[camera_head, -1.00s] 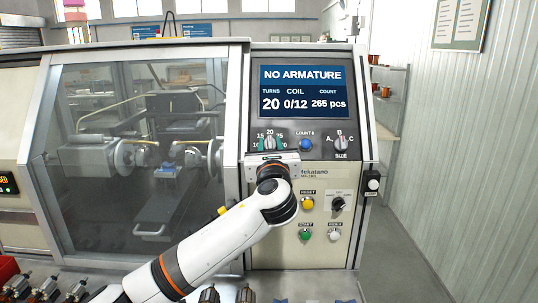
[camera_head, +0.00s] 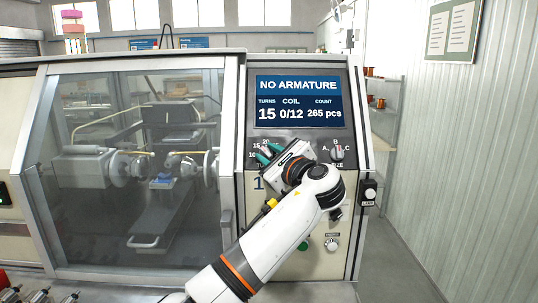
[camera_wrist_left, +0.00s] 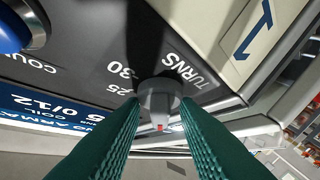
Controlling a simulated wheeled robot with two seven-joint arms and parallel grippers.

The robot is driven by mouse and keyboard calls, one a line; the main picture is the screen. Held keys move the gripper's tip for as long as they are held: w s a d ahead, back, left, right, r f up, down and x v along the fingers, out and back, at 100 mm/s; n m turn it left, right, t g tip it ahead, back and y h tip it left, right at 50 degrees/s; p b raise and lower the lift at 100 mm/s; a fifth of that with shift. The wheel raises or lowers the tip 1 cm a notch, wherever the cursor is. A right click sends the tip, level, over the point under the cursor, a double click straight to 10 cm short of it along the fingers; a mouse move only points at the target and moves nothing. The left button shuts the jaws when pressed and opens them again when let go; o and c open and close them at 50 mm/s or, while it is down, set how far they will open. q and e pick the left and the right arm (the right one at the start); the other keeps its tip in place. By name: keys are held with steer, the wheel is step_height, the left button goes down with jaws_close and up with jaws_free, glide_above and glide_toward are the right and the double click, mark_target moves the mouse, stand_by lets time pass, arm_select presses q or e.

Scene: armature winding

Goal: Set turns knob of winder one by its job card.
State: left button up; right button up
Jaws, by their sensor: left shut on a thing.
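The turns knob (camera_wrist_left: 158,95) is grey with a red mark, and it sits between the two green fingers of my left gripper in the left wrist view. My left gripper (camera_head: 263,153) is shut on this knob, low on the dark control panel in the head view. The gripper is tilted, and the knob is mostly hidden there. The winder's display (camera_head: 298,101) reads NO ARMATURE, turns 15, coil 0/12, count 265 pcs. My right gripper is not in view. I cannot make out a job card's text.
The size knob (camera_head: 337,152) is right of my gripper. A blue button (camera_wrist_left: 12,30) is near the turns knob in the left wrist view. My arm covers much of the lower panel. A white button (camera_head: 331,244) shows there. A framed sheet (camera_head: 452,31) hangs on the right wall.

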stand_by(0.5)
arm_select(q)
steer(key=o, duration=0.6)
